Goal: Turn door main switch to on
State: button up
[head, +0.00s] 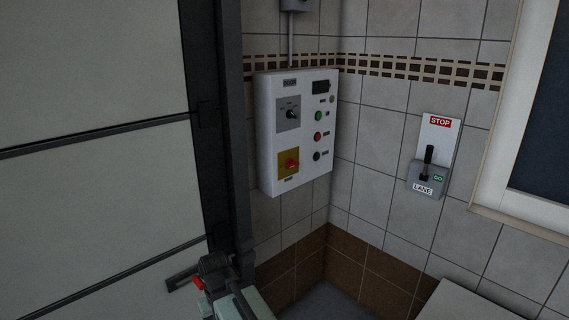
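A white control box (295,133) labelled DOOR hangs on the tiled wall near the corner. The door main switch (290,164) is a red rotary knob on a yellow plate, low on the box's left side. Its small markings are too small to read, so I cannot tell its position. At the bottom edge, a dark mechanism with a red piece and pale green parts appears to be the end of my arm, my gripper (208,277). It is below and left of the box, apart from it. Its fingertips are not clear, and I see nothing held.
A black selector (291,114) on a grey plate sits above the main switch. Green, red and black buttons line the box's right side. A STOP/LANE lever unit (433,157) is on the right wall. A large panelled door (95,90) and dark post stand left.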

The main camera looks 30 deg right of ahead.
aim_at(289, 164)
jog(key=i, duration=0.85)
jog(key=z, duration=0.05)
